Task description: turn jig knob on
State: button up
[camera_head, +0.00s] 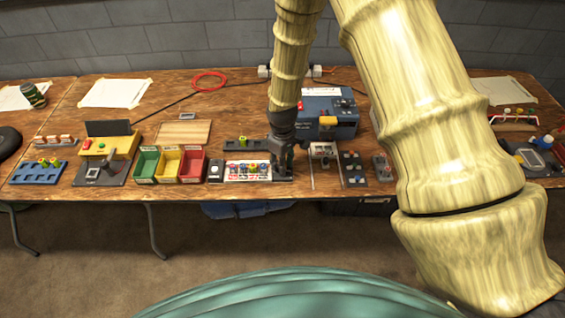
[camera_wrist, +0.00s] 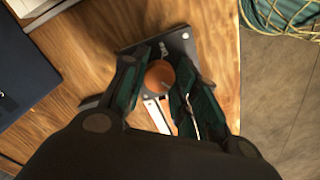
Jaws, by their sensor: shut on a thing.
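An orange-brown round knob (camera_wrist: 158,76) stands on a small dark plate (camera_wrist: 176,45) in the wrist view. The plate also carries a white slotted strip and small screws or marks. My gripper (camera_wrist: 158,90) has its dark green fingers on either side of the knob and is shut on it. In the head view my gripper (camera_head: 287,153) points down at the front middle of the table, and its fingers hide the knob. Which way the knob is turned cannot be told.
A blue box (camera_head: 327,112) stands behind my gripper. A strip of coloured parts (camera_head: 245,171) lies to its left, beyond it green, yellow and red bins (camera_head: 168,164). A small plate with buttons (camera_head: 352,167) lies to the right. The wooden table (camera_head: 235,105) has some bare room behind.

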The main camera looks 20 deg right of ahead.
jog(key=shift+m, duration=0.5)
jog(key=o, duration=1)
jog(key=shift+r, duration=0.15)
notch_tip(320, 180, up, 12)
dwell(0.7)
